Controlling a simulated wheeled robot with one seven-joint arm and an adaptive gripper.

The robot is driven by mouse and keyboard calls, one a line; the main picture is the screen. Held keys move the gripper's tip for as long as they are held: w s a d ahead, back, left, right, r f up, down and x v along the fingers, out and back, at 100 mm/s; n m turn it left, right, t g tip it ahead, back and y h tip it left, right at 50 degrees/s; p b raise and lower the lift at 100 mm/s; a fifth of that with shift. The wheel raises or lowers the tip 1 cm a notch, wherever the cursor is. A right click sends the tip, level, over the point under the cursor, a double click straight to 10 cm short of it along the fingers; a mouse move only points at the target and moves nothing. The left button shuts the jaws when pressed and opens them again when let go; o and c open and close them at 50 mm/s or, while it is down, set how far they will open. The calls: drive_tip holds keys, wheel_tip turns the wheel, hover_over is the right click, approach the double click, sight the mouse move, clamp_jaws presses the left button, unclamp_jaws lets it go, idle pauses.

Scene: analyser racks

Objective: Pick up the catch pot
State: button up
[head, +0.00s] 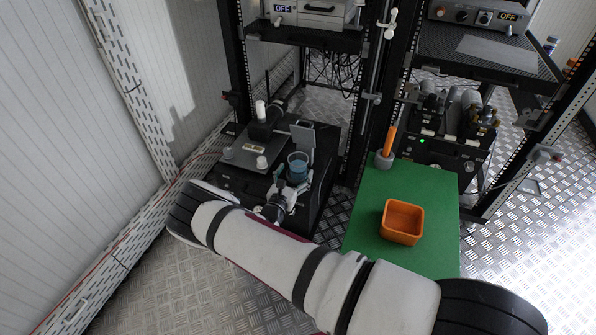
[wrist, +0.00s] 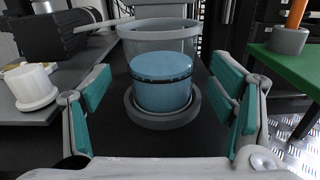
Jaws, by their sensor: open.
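The catch pot (wrist: 161,82) is a round blue vessel with a dark band near its top. It stands upright on a grey ring-shaped base (wrist: 162,118), under or inside a clear cup-like rim (wrist: 158,30). In the head view the catch pot (head: 298,171) is on the black shelf of the left rack. My gripper (wrist: 165,100) is open, with its teal-padded fingers to the left and right of the pot and clear gaps on both sides. In the head view my gripper (head: 289,187) is just in front of the pot, partly hidden by my wrist.
On the right, a green table (head: 365,215) holds an orange bin (head: 402,222) and an orange-handled tool in a grey holder (head: 384,159). A grey upright plate (head: 302,141) stands behind the pot.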

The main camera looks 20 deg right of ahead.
sight(295, 166)
drive_tip(key=c, duration=1.4)
drive_tip(key=shift+o, duration=0.2)
drive_tip(key=shift+r, duration=0.2)
drive_tip(key=shift+r+p, duration=1.15)
drive_tip(key=shift+r, duration=0.65)
drive_tip(key=shift+s+a+r+p, duration=0.15)
drive_tip(key=shift+s+p, duration=0.65)
drive_tip(key=shift+s, duration=1.85)
drive_tip(key=shift+s+d+r+p, duration=0.15)
drive_tip(key=shift+s+p, duration=0.7)
drive_tip(key=shift+s, duration=1.75)
drive_tip(key=shift+s+a+r+p, duration=0.2)
drive_tip(key=shift+s+p, duration=0.6)
drive_tip(key=shift+s, duration=1.85)
